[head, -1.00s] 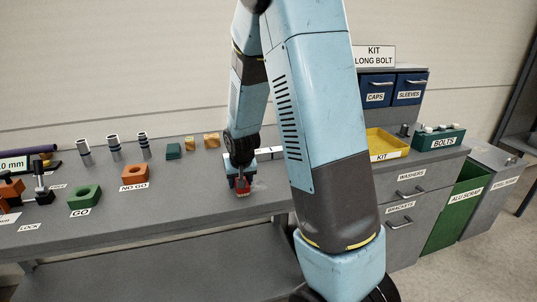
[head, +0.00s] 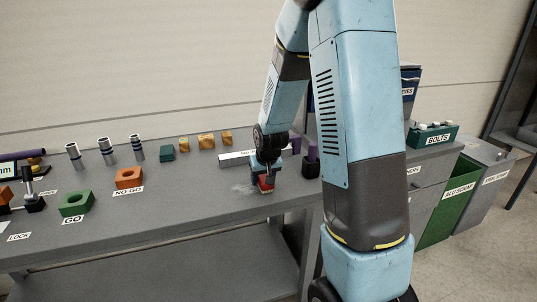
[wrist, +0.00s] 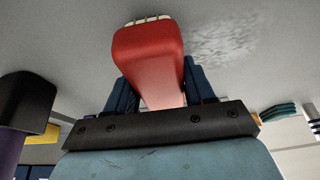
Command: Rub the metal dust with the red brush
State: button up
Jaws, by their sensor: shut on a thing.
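The red brush (wrist: 148,62) is held in my gripper (wrist: 152,88), between its two dark blue fingers in the wrist view. Its pale bristles point away from the gripper. In the head view my gripper (head: 265,172) is low over the grey bench top, with the red brush (head: 266,183) under it at the bench surface. I cannot tell whether the bristles press on the bench. The metal dust (wrist: 228,38) is a pale speckled patch beside the brush in the wrist view. In the head view the dust (head: 241,188) shows faintly just left of the brush.
A purple-handled tool (head: 311,158) with a dark base stands close to the right of my gripper. A green GO block (head: 76,205), an orange NO GO block (head: 129,178) and several metal tubes (head: 106,151) stand to the left. The bench front between is clear.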

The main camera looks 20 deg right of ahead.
jog(key=shift+d+r, duration=0.1)
jog(key=shift+r, duration=0.15)
notch_tip(320, 180, up, 3)
jog(key=shift+f, duration=0.2)
jog(key=shift+r, duration=2.45)
